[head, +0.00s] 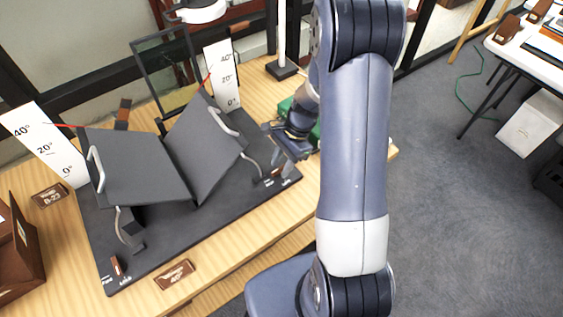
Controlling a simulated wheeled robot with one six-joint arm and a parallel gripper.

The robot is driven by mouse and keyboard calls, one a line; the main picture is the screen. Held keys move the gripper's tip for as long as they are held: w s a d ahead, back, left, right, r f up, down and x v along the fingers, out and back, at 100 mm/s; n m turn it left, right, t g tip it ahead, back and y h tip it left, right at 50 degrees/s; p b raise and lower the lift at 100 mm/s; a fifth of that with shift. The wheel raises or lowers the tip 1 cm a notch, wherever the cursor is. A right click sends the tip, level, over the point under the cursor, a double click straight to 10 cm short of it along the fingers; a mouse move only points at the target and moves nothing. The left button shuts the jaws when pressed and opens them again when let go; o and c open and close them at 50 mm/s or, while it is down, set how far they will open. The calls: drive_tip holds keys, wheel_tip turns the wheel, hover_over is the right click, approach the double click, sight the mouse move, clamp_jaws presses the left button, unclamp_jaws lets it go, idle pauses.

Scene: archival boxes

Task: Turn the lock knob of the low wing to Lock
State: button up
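A dark grey cradle with two tilted wings stands on a black base board (170,262) on the wooden table. The left wing (140,170) and the right wing (207,150) each carry a pale handle and a red pointer at a white angle scale. A small brown lock knob (117,265) is at the front left corner of the base, by tiny white lettering. Another brown knob (276,172) is at the right end, just below my gripper (287,153). Contact there and the finger opening are unclear.
A brown box (20,255) stands at the left edge. A dark-framed panel (165,70) stands behind the cradle. Green items (285,105) lie behind my gripper. Floor at right is mostly clear.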

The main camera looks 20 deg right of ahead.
drive_tip(key=shift+f, duration=0.1)
drive_tip(key=shift+c, duration=0.4)
clamp_jaws()
drive_tip(key=shift+a+n, duration=0.1)
drive_tip(key=shift+n, duration=0.2)
drive_tip(key=n, duration=0.1)
drive_tip(key=n+g+h, duration=0.1)
drive_tip(key=n, duration=0.1)
drive_tip(key=shift+w+n, duration=0.2)
drive_tip(key=shift+n, duration=0.1)
drive_tip(key=n, duration=0.2)
drive_tip(key=n+g+h+b, duration=0.1)
drive_tip(key=n, duration=0.2)
drive_tip(key=shift+w+a+g+h, duration=0.1)
drive_tip(key=shift+a+g+h, duration=0.1)
drive_tip(key=shift+g+h, duration=0.1)
drive_tip(key=n+h, duration=0.1)
drive_tip(key=n, duration=0.3)
drive_tip(key=shift+a+n+h+b, duration=0.2)
drive_tip(key=shift+n+h+b, duration=0.1)
drive_tip(key=shift+n+h, duration=0.1)
drive_tip(key=shift+a+n+h, duration=0.1)
drive_tip(key=shift+n+h, duration=0.5)
drive_tip(key=shift+n, duration=1.3)
